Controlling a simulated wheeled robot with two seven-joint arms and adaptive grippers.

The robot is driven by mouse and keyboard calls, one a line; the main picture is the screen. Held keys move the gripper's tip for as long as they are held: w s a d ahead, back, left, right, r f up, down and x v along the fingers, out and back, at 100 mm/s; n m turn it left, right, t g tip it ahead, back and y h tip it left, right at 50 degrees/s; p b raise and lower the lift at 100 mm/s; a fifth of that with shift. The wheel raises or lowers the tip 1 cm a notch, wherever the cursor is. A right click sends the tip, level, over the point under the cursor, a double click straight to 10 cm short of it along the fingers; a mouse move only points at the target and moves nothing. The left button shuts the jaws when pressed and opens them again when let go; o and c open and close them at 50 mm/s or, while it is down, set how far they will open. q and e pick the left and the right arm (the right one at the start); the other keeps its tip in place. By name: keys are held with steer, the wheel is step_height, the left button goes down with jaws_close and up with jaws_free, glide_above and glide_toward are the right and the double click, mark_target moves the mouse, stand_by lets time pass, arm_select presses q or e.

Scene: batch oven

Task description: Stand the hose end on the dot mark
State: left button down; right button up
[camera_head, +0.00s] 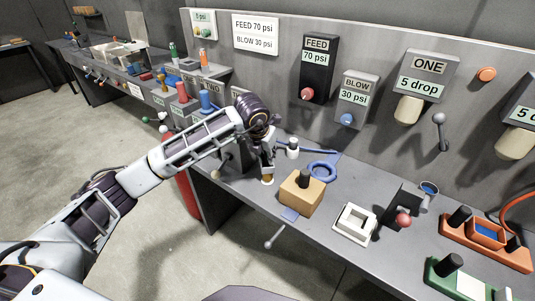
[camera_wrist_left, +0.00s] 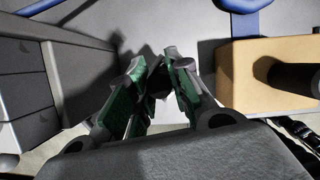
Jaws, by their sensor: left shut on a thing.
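My left gripper (camera_head: 267,174) reaches down to the grey bench top and is shut. Blue hose (camera_head: 305,151) runs behind the gripper, and a blue coil (camera_head: 322,171) lies to the right. My right gripper is not in view.
A tan block with a black knob (camera_head: 300,194) stands close to the right of the gripper; the wrist view also shows it (camera_wrist_left: 265,85). A grey box (camera_wrist_left: 60,85) stands close on the left. A lever (camera_head: 274,237) projects in front.

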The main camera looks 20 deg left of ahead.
arm_select(q)
steer(key=shift+f, duration=0.1)
stand_by(0.6)
steer(key=shift+f+b, duration=0.5)
steer(key=shift+f, duration=0.05)
stand_by(0.6)
steer(key=c, duration=1.2)
jaws_free()
steer(key=shift+c, duration=0.2)
steer(key=v, duration=1.2)
